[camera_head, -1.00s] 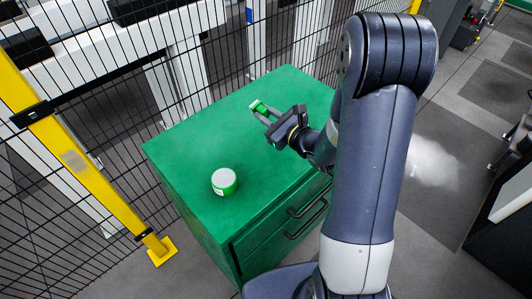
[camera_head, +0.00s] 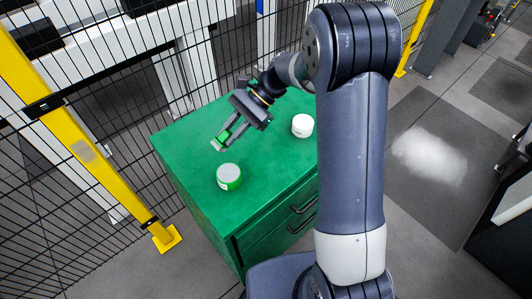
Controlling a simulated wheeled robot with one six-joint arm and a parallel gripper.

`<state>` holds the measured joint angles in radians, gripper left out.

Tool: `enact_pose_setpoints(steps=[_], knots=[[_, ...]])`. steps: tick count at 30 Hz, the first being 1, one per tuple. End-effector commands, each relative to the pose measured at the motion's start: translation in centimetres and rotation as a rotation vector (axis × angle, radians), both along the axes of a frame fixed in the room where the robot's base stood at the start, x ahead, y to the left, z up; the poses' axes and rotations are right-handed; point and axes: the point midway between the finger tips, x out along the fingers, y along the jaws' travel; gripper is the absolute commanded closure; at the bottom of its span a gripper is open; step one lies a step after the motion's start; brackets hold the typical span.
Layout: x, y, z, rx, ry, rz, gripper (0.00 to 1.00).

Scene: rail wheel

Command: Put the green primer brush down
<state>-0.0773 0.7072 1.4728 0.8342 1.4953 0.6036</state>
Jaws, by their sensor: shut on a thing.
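My gripper (camera_head: 227,137) is shut on the green primer brush (camera_head: 221,139), a small green piece with a pale end. The gripper points down and to the left over the left part of the green cabinet top (camera_head: 265,205). Whether the brush touches the cabinet top I cannot tell. The fingers hide part of the brush.
A white round tub (camera_head: 303,126) stands on the cabinet top to the right, close to my arm. Black mesh fence (camera_head: 90,130) and a yellow post (camera_head: 85,150) stand behind and left. The front left of the top is clear.

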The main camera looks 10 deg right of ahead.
Motion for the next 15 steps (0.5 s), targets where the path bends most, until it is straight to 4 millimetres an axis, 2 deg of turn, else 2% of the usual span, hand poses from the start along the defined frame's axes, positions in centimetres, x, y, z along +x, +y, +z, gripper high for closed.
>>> enact_pose_setpoints(steps=[7,15], knots=[[-2.4,0.9,-0.4,-0.135,-0.135,0.615,0.99],[-4.3,-0.1,-0.9,-0.18,-0.385,1.283,0.99]])
